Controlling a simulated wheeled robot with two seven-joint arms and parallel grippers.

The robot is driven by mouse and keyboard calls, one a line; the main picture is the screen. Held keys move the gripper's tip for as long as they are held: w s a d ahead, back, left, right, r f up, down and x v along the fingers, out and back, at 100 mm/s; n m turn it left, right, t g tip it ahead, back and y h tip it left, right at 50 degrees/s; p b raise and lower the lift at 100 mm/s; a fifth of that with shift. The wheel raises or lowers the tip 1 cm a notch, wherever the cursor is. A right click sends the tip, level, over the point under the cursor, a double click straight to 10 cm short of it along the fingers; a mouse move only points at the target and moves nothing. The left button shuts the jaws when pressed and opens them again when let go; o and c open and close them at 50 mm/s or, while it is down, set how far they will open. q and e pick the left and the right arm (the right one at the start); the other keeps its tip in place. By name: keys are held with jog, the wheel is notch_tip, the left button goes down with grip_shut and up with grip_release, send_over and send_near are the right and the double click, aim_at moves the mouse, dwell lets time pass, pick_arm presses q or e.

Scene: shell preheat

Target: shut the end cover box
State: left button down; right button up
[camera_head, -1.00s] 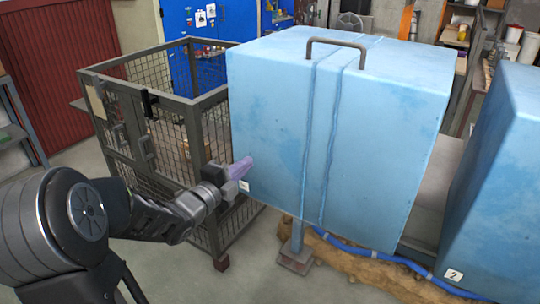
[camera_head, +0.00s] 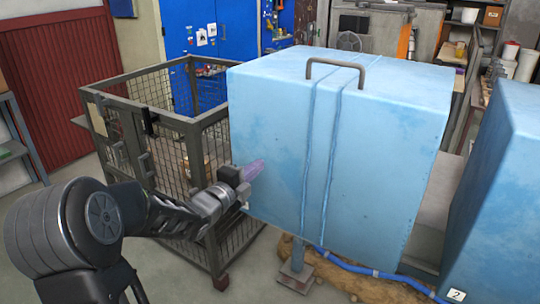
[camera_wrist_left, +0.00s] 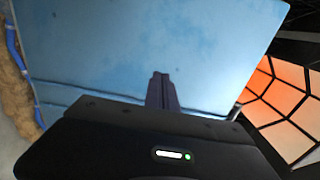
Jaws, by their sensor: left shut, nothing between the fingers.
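The end cover box (camera_head: 375,150) is a large light-blue box with a dark handle (camera_head: 336,66) on top and two vertical seams near its middle. Its blue face fills much of the left wrist view (camera_wrist_left: 130,50). My left gripper (camera_head: 256,168) has purple fingers, closed together and empty, at the lower left of the box's front face. In the left wrist view the closed fingers (camera_wrist_left: 161,88) point at the blue surface; I cannot tell whether they touch it. My right gripper is not in view.
A wire mesh cage (camera_head: 165,150) stands close left of the box. Another blue box (camera_head: 510,180), labelled 2, stands at the right. A blue hose (camera_head: 375,272) and brown material (camera_head: 340,280) lie below. Floor at the lower left is clear.

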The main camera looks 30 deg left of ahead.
aim_at(276, 151)
pick_arm(q)
jog(key=w+p, duration=0.1)
jog(key=w, duration=0.6)
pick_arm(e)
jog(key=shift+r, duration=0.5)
